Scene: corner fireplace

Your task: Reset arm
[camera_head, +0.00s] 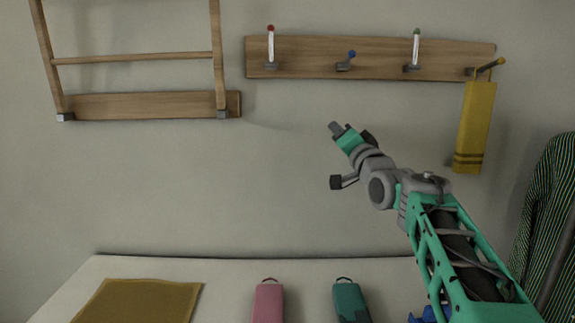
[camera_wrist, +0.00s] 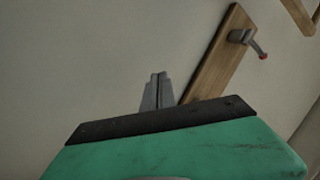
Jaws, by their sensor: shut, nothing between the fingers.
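My gripper (camera_head: 336,129) is raised in front of the bare wall, below the wooden hook rail (camera_head: 385,62) in the head view. My green arm reaches up from the lower right. In the wrist view my gripper (camera_wrist: 158,78) shows its grey fingers together with nothing between them. The hook rail also shows in the wrist view (camera_wrist: 222,52), beyond the fingers, with a red-tipped hook (camera_wrist: 256,45). The gripper appears apart from the rail and touches nothing that I can see.
A yellow bag (camera_head: 474,127) hangs from the rail's right hook. A wooden rack (camera_head: 150,106) is on the wall at left. Below, a pale surface (camera_head: 225,268) bears a mustard cloth (camera_head: 140,302), a pink case (camera_head: 268,303) and a green case (camera_head: 349,302). Striped cloth (camera_head: 545,215) hangs at right.

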